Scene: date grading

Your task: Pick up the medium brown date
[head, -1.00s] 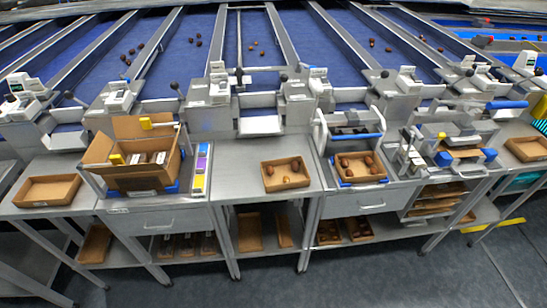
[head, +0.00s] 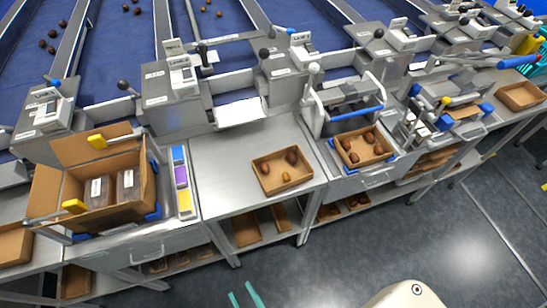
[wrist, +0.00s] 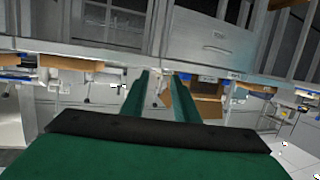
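Three dates lie apart in a shallow cardboard tray (head: 270,190) on the middle steel table. One is brown (head: 264,167) at the left, one is darker brown (head: 292,157) at the right, and a smaller one is light amber (head: 286,177) near the front. Which counts as medium brown is hard to tell at this size. My gripper (head: 243,295) shows only its green fingertips at the bottom edge, low in front of the tables and well short of the tray. The wrist view shows its two fingers (wrist: 165,90) apart with nothing between them; no date is visible there.
A second tray (head: 364,163) with several dates sits right, under a blue-handled press. An open carton (head: 95,175) with packed boxes stands left, beside coloured cards (head: 182,180). Lower shelves hold more trays. Bare tabletop (head: 225,160) surrounds the middle tray's left side.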

